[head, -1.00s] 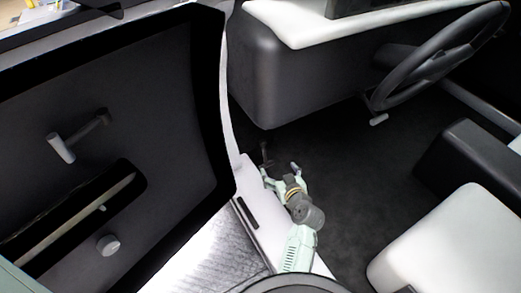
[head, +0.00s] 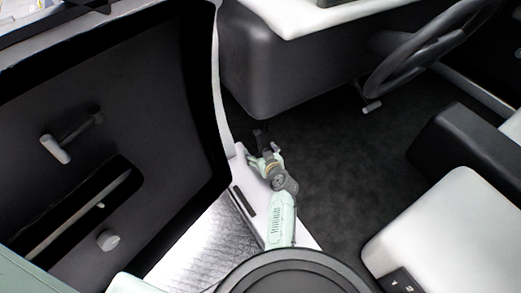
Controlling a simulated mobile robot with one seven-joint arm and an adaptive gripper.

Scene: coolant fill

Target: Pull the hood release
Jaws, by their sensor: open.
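A small dark lever (head: 258,137), which looks like the hood release, stands at the left edge of the footwell, by the door sill and below the dashboard. The gripper holds nothing that I can see.
The open door (head: 130,120) stands on the left, with a handle (head: 58,148) and a knob (head: 108,240). The dashboard (head: 290,70) overhangs the footwell. The steering wheel (head: 425,55) and seat (head: 430,230) are on the right. The dark floor (head: 340,160) is clear.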

